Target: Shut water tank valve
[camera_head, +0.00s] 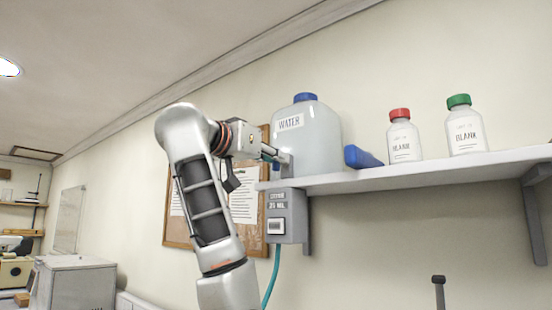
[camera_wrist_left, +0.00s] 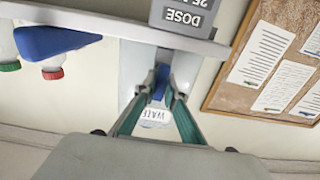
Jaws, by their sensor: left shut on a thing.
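The water tank (camera_head: 318,135) is a translucent white jug with a blue cap and a WATER label, standing at the left end of the wall shelf. My left gripper (camera_head: 275,155) reaches its lower left side, where a small grey valve fitting (camera_head: 287,160) shows. In the left wrist view, upside down, the fingertips (camera_wrist_left: 162,88) close on a small blue piece (camera_wrist_left: 159,82), seemingly the valve handle, in front of the tank (camera_wrist_left: 128,70). The fingers hide much of the valve, so its exact angle cannot be told. My right gripper is in neither view.
A grey dose box (camera_head: 287,215) with a teal hose hangs below the shelf (camera_head: 420,174). A blue object (camera_head: 362,157), a red-capped bottle (camera_head: 403,140) and a green-capped bottle (camera_head: 464,130) stand right of the tank. A cork board (camera_head: 178,235) hangs behind my arm.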

